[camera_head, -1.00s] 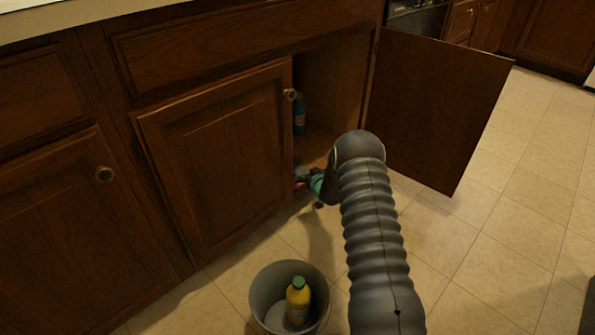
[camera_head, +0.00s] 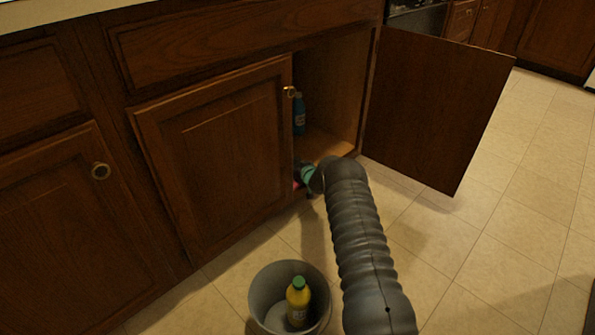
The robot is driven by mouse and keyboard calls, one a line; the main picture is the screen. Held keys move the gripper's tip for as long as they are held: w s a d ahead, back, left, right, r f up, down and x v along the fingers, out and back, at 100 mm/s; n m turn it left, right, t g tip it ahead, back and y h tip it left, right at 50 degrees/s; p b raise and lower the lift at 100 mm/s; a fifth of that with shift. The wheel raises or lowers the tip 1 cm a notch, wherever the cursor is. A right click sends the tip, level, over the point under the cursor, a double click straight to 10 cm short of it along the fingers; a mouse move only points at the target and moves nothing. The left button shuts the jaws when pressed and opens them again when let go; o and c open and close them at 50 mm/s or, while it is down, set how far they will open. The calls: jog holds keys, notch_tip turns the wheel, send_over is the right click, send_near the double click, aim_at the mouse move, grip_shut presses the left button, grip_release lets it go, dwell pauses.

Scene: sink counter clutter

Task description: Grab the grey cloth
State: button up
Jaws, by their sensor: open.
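My arm reaches into the open right side of the under-sink cabinet (camera_head: 335,100). My gripper (camera_head: 301,176), with a green band at its wrist, is low in the opening at the edge of the closed left door. It is small and partly hidden by the door and my own arm. It is open. A small pinkish-red patch shows beside the fingers; I cannot tell what it belongs to. I cannot make out the grey cloth; the inside of the cabinet around the fingers is dark and mostly hidden.
A blue bottle (camera_head: 299,114) stands inside the cabinet, above and behind my gripper. A grey bucket (camera_head: 262,297) holding a yellow bottle (camera_head: 298,300) stands on the tiled floor. Floor at right is clear.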

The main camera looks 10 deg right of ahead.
jog(key=shift+w+f, duration=0.1)
jog(key=shift+w, duration=0.1)
jog(key=c, duration=0.9)
